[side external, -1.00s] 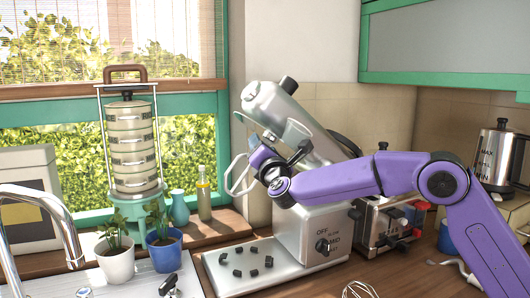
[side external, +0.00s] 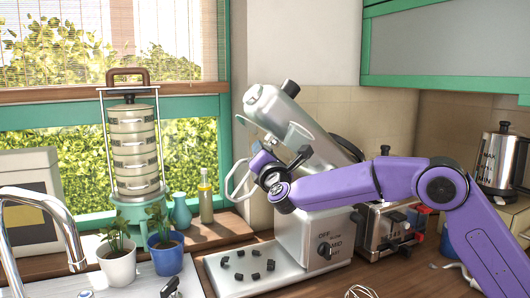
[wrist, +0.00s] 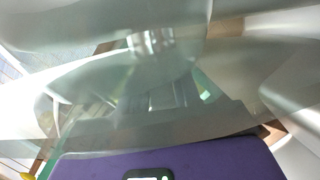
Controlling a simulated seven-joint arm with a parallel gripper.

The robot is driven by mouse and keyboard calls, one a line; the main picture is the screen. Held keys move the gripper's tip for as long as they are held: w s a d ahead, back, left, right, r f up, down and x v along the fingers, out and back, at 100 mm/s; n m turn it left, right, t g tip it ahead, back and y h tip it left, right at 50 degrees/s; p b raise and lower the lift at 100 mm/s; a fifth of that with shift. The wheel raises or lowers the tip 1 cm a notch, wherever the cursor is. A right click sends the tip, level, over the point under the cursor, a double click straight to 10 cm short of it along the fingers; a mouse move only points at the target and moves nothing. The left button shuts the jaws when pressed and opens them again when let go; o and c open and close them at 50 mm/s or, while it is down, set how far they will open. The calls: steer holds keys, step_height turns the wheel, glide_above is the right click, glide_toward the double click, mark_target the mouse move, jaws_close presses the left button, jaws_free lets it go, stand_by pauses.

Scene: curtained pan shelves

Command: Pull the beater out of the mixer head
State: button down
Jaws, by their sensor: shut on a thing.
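The silver mixer (side external: 310,238) stands on the counter with its head (side external: 278,118) tilted up, pointing up and left. The pale wire-loop beater (side external: 236,181) hangs out beyond the left side of my gripper, below the raised head. My gripper (side external: 255,160) is just under the head and shut on the beater near its upper end. The gripper hides the beater's shaft, so I cannot tell whether it is still seated in the head. In the wrist view, blurred, pale see-through shapes fill most of the picture, and the fingertips are unclear.
The mixer's flat base (side external: 240,268) carries several small dark pieces. A toaster (side external: 388,230) stands right of the mixer, and a whisk (side external: 361,291) lies in front. Potted plants (side external: 165,250), a vase (side external: 181,210) and a tiered tin carrier (side external: 134,150) stand to the left.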

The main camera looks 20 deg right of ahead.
mark_target(251, 173)
steer(key=shift+a+f, duration=0.65)
steer(key=shift+f, duration=0.1)
stand_by(0.4)
steer(key=shift+a+f, duration=1.2)
steer(key=shift+f, duration=0.25)
steer(key=s+a, duration=0.4)
steer(key=s, duration=0.8)
steer(key=shift+a, duration=0.4)
steer(key=shift+s, duration=0.15)
steer(key=s+a, duration=0.4)
steer(key=s, duration=0.5)
steer(key=shift+s, duration=0.35)
